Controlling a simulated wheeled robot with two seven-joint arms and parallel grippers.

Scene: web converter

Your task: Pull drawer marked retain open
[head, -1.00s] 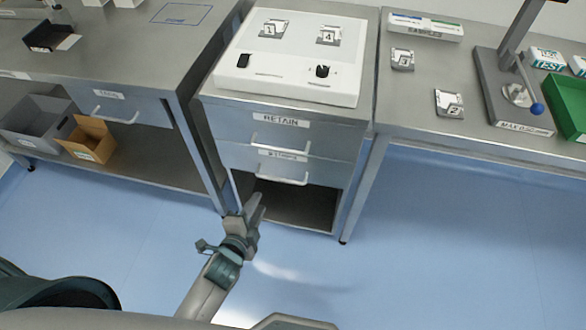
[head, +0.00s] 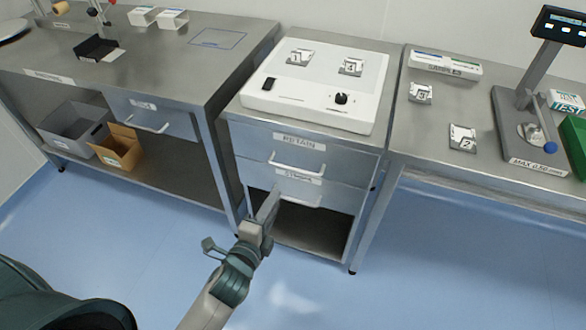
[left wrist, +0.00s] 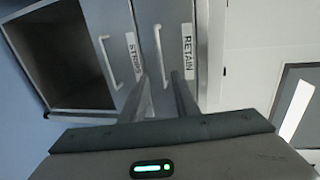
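The drawer marked RETAIN (head: 252,142) is the upper drawer of the middle cabinet and looks shut. Its bar handle (head: 297,165) sits below the label. In the left wrist view the RETAIN label (left wrist: 187,52) and its handle (left wrist: 160,45) appear turned sideways. My left gripper (head: 272,199) is in front of the cabinet, below and left of the RETAIN handle in the head view. In the left wrist view its two fingers (left wrist: 160,76) are apart, with the near end of the RETAIN handle appearing between them. I see no contact. My right gripper is not in view.
A lower drawer marked STRIPS (left wrist: 132,55) has its own handle (left wrist: 108,60) close to my left finger. An open shelf (head: 305,232) lies beneath. A white panel (head: 318,82) with numbered pieces stands on top. Side tables flank the cabinet; the floor (head: 440,255) at right is clear.

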